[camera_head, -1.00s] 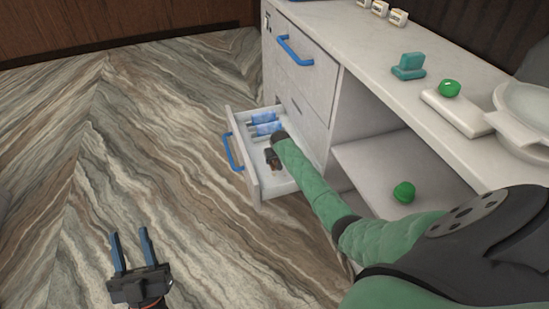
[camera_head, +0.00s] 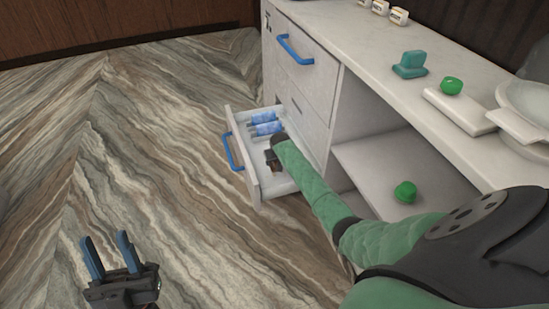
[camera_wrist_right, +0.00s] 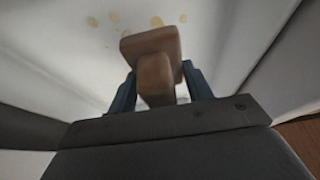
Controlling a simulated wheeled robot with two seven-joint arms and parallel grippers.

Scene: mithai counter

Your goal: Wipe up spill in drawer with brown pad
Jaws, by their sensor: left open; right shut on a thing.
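The brown pad (camera_wrist_right: 150,42) is held by its handle between the blue fingers of my right gripper (camera_wrist_right: 160,85). In the head view my right gripper (camera_head: 273,160) is inside the open lower drawer (camera_head: 258,179), partly hidden by my forearm. In the right wrist view, yellowish spill spots (camera_wrist_right: 157,21) show on the white drawer floor, just beyond the pad and to its upper left. I cannot tell whether the pad touches the floor. My left gripper (camera_head: 110,258) is open and empty over the floor at the lower left.
Blue-and-white packets (camera_head: 265,124) lie at the drawer's back end. The drawer has a blue handle (camera_head: 233,151); a closed drawer with a blue handle (camera_head: 294,50) is above. A green item (camera_head: 405,191) sits on the open shelf. The floor left of the drawer is clear.

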